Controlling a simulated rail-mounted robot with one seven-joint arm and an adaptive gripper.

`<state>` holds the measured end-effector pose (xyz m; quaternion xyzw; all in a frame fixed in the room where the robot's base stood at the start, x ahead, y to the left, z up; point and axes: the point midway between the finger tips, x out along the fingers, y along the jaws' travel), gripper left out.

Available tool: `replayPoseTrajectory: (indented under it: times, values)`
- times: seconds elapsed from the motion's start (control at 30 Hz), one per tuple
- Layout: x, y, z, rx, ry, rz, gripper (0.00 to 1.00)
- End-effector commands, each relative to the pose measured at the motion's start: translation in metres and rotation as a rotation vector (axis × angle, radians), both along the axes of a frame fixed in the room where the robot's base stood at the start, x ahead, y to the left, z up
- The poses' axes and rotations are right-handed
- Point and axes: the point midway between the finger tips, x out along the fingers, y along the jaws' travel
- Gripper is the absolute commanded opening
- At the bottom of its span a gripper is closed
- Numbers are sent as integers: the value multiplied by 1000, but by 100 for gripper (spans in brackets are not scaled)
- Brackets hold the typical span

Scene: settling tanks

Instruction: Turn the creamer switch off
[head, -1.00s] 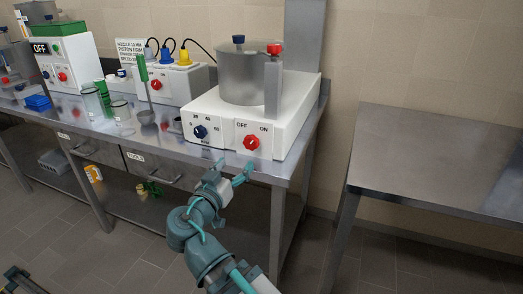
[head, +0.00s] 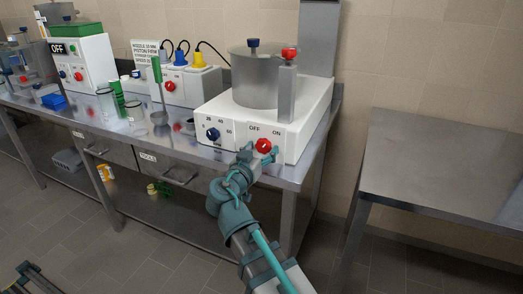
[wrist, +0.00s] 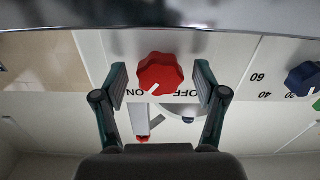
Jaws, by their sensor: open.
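The white creamer machine (head: 310,112) stands at the right end of the steel bench, with a steel bowl (head: 253,80) on top. Its red switch knob (head: 263,145) is on the front panel below the OFF and ON labels. In the wrist view, which is upside down, the red knob (wrist: 160,72) has a white mark pointing toward the ON label. My gripper (head: 258,154) is at the panel with its fingers on either side of the knob. In the wrist view, my open gripper (wrist: 161,84) shows a gap between each finger pad and the knob.
A blue dial (head: 212,134) sits left of the red knob on the same panel. A post with a red ball top (head: 289,53) stands beside the bowl. Further left are a ladle (head: 158,117), glass jars and another switch box (head: 187,84). An empty steel table (head: 445,160) is at right.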

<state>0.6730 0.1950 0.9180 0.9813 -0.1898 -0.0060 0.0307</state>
Motion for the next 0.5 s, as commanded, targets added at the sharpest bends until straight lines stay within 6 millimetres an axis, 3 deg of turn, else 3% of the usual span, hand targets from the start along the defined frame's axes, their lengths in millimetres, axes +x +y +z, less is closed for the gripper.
replayPoseTrajectory:
  times: [0.3, 0.5]
  values:
    - [2, -1, 0, 0, 0, 0, 70]
    - [2, -1, 0, 0, 0, 0, 37]
